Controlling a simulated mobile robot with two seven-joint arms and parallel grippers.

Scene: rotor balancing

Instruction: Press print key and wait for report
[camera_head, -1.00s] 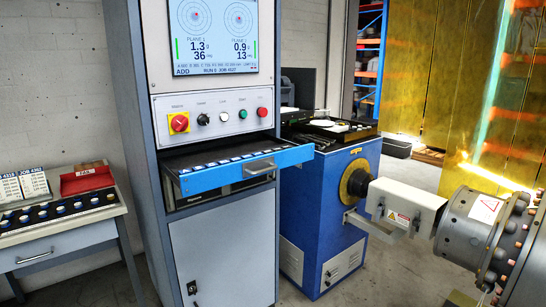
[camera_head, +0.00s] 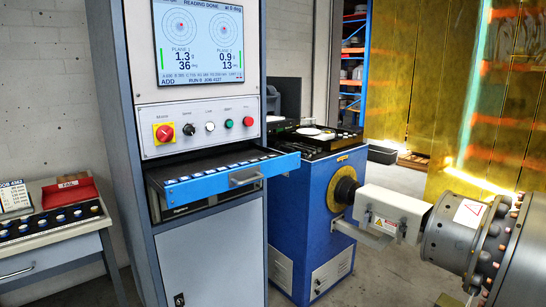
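The grey control cabinet (camera_head: 222,248) stands left of centre. Its screen (camera_head: 202,50) reads "READING DONE" at the top, with Plane 1 at 1.3 g and 36, Plane 2 at 0.9 g and 13, and "RUN 0 JOB 4127". Below it, the control panel (camera_head: 180,142) holds a red knob on yellow (camera_head: 164,132), a black selector, a white button, a green button (camera_head: 229,123) and a red button (camera_head: 248,121). I cannot make out a key labelled print. Neither of my grippers shows in the view.
An open blue drawer (camera_head: 205,186) juts out below the panel. A blue machine (camera_head: 308,212) with a shaft to a large grey rotor (camera_head: 462,232) stands at right. A side table (camera_head: 50,248) with a red "FAIL" box (camera_head: 75,191) is at left.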

